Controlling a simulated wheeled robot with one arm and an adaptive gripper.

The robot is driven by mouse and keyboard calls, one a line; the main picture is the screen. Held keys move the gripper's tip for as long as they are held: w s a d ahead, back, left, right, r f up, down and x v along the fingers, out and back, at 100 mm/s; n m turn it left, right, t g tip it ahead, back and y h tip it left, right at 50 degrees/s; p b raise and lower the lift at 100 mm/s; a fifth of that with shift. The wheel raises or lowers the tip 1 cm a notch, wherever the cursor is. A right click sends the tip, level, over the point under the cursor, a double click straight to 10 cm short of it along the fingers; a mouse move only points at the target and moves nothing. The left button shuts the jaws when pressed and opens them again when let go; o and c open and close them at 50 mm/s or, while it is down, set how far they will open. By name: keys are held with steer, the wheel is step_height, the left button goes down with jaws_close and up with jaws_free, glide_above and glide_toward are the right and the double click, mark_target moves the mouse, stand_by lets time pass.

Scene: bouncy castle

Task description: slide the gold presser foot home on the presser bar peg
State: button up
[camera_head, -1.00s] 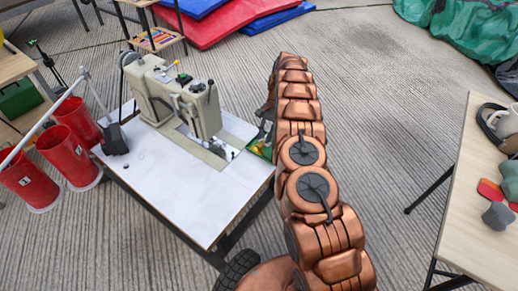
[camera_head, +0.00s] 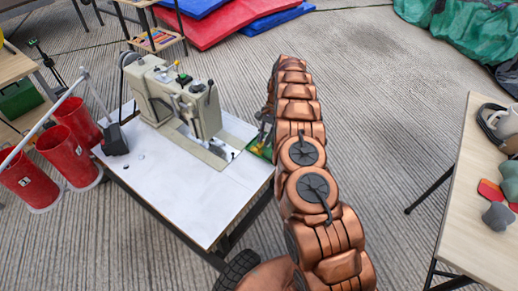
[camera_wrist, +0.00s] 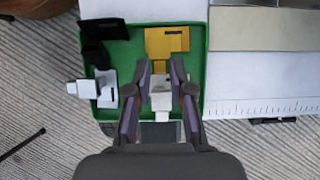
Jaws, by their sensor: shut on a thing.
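The gold presser foot (camera_wrist: 167,42) is in a green tray (camera_wrist: 203,100) in the wrist view, a flat gold plate with a dark slot. My gripper (camera_wrist: 160,72) is over the tray with its fingers closed in at the near edge of the gold foot. A pale block (camera_wrist: 160,95) shows between the fingers; I cannot tell whether it is part of the foot. In the head view the arm mostly hides the gripper and the green tray (camera_head: 259,150). The beige sewing machine (camera_head: 190,108) stands left of the arm; its presser bar peg is too small to make out.
A black foot (camera_wrist: 100,35) and a white foot (camera_wrist: 84,88) lie at the tray's left side. The machine's plate (camera_wrist: 260,80) is to the right. The white tabletop (camera_head: 180,195) is mostly clear at the front.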

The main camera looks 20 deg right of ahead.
steer(key=shift+r, duration=0.2)
steer(key=shift+r+p, duration=0.35)
steer(key=shift+r, duration=0.55)
steer(key=shift+r, duration=0.1)
step_height(320, 180, up, 4)
steer(key=shift+f+p, duration=0.1)
steer(key=shift+p, duration=0.6)
stand_by(0.3)
